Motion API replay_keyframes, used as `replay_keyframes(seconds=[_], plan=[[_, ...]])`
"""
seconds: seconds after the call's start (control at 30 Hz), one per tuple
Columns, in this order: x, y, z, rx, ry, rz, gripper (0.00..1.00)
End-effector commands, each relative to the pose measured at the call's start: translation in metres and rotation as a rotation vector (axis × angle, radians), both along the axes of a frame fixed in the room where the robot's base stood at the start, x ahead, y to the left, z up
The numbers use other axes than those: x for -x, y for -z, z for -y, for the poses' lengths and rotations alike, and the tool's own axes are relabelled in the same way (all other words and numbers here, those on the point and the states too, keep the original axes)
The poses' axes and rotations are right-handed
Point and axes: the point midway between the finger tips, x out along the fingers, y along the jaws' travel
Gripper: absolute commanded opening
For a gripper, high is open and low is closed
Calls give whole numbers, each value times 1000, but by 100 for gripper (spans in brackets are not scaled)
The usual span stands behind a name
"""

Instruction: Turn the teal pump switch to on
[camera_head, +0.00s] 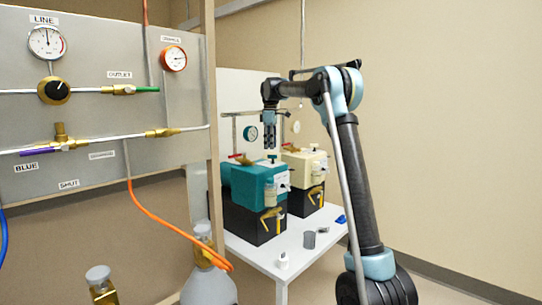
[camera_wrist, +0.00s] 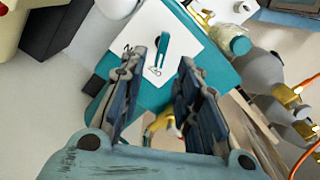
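The teal pump (camera_head: 253,185) stands on a black base on the white table in the head view, and its teal housing also shows in the wrist view (camera_wrist: 218,73). On its top, a white plate (camera_wrist: 184,26) carries a small teal switch lever (camera_wrist: 162,48) and small dark markings; which setting the lever points at is too small to read. My gripper (camera_head: 269,144) hangs fingers-down above the pump. In the wrist view my gripper (camera_wrist: 173,53) is open, with the lever in the gap between its fingertips. Contact cannot be told.
A cream pump (camera_head: 306,166) stands behind and right of the teal one. The white table (camera_head: 300,250) holds a grey cup (camera_head: 309,240) and small items. A gauge panel (camera_head: 90,150) with an orange hose (camera_head: 160,222) and gas cylinders stands at left.

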Motion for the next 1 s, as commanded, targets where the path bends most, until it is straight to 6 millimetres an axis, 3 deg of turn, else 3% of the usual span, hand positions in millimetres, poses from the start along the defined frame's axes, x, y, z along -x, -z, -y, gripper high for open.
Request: replay_keyframes(seconds=[0.3, 0.7, 0.73, 0.87, 1.0], plan=[[0, 40, 0, 0, 0, 0, 30], [0, 47, 0, 0, 0, 0, 30], [0, 47, 0, 0, 0, 0, 28], [0, 47, 0, 0, 0, 0, 0], [0, 47, 0, 0, 0, 0, 0]])
